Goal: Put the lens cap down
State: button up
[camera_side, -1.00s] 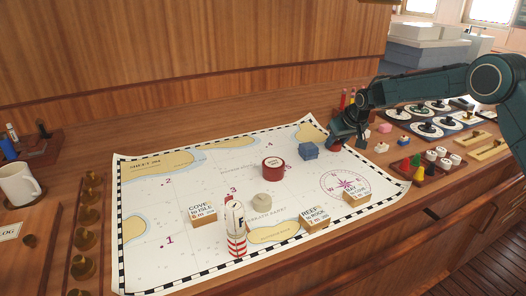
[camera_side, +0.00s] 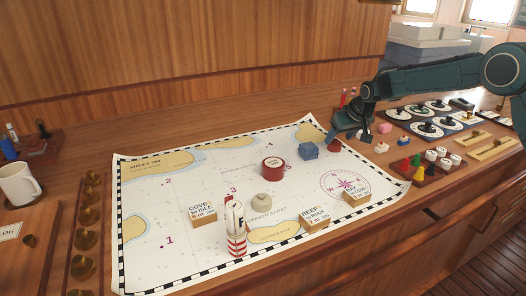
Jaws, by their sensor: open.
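No object can be told as the lens cap for certain at this size. A small dark red object (camera_side: 334,146) rests at the chart's upper right edge, just below and left of my gripper (camera_side: 350,133). My gripper is open, low over the counter by that edge, and seems apart from the red object. Nothing shows clearly between its fingers, though the space there is dark and partly hidden. A round red tin (camera_side: 273,169) with a pale label on top sits on the chart (camera_side: 185,215).
A blue block (camera_side: 308,151), a beige round piece (camera_side: 261,201), a red-and-white striped lighthouse (camera_side: 236,240) and several labelled wooden blocks (camera_side: 314,220) stand on the chart. Small coloured pieces (camera_side: 415,162) and round dials (camera_side: 425,127) crowd the right. A white mug (camera_side: 18,184) stands left.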

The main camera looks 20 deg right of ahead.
jog(key=v, duration=0.9)
jog(key=shift+s+r, duration=0.1)
jog(key=shift+r, duration=0.05)
dwell(0.4)
jog(key=s+a+r, duration=0.2)
jog(key=s+r, duration=0.3)
jog(key=s, duration=0.5)
jog(key=s+a+r, duration=0.2)
jog(key=s+r, duration=0.3)
jog(key=s, duration=0.5)
jog(key=s+a+f, duration=0.1)
jog(key=s+f, duration=0.1)
jog(key=s, duration=0.9)
jog(key=s+f, duration=0.2)
jog(key=s, duration=0.9)
jog(key=shift+s+a+n, duration=0.35)
jog(key=shift+s+n, duration=0.05)
